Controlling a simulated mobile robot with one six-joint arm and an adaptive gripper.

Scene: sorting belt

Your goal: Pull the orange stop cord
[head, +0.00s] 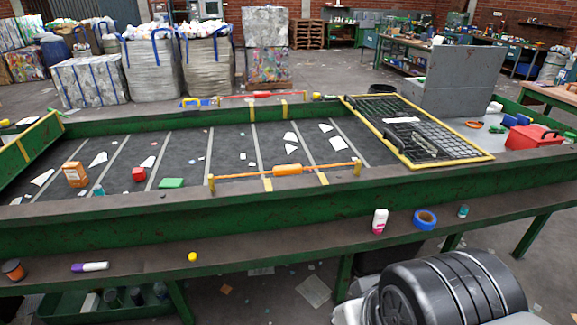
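The orange stop cord (243,176) runs along the near side of the belt, strung between two short yellow posts. A thicker orange handle (288,169) sits at about its middle. The cord looks nearly straight, and nothing touches it. My gripper is not in view. A large dark grey rounded link at the bottom right appears to be part of my own arm.
A red cord (262,94) runs along the far side. The dark belt (225,150) carries scraps and small boxes. The near green ledge (130,225) holds a white bottle (380,220), blue tape (425,219) and a marker (90,267). A yellow-framed grate (415,130) stands right.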

